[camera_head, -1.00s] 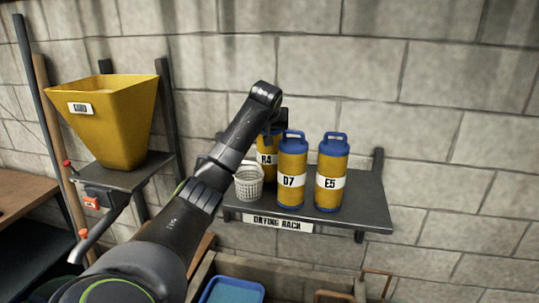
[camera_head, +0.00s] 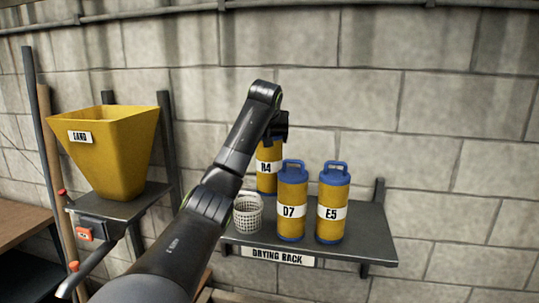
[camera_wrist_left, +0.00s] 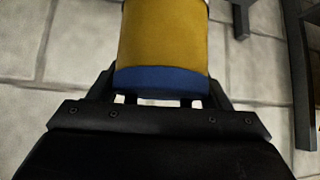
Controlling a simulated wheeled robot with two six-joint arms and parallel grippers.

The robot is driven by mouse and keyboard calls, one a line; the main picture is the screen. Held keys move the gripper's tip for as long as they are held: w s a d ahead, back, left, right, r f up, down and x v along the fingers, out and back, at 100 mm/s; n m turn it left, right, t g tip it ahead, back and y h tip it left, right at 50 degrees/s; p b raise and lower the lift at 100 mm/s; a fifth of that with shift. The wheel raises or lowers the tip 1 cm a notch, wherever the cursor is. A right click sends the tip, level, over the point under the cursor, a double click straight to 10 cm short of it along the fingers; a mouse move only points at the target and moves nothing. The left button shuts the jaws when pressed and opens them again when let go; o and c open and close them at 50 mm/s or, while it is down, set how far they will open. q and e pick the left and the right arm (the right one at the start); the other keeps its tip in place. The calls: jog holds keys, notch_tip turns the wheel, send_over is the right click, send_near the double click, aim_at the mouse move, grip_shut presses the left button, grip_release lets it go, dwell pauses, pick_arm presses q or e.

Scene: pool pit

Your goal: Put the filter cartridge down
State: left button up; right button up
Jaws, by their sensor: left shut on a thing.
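My left gripper (camera_head: 277,130) is shut on the top of the yellow and blue filter cartridge marked R4 (camera_head: 268,168), behind the one marked D7. R4 hangs upright, its lower end appearing clear above the drying rack (camera_head: 368,235). In the left wrist view, the yellow body of R4 (camera_wrist_left: 163,35) extends away from the jaws, its blue end (camera_wrist_left: 160,82) nearest them; the grip on its handle is hidden. Cartridges D7 (camera_head: 292,205) and E5 (camera_head: 332,205) stand upright on the rack. My right gripper is out of view.
A white basket (camera_head: 248,215) stands on the rack's left part, beside D7. The rack's right end is bare. A yellow sand hopper (camera_head: 110,150) stands at left on a metal stand. A block wall (camera_head: 450,130) lies close behind the rack.

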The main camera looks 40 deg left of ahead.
pick_arm(q)
jog(key=shift+r, duration=1.5)
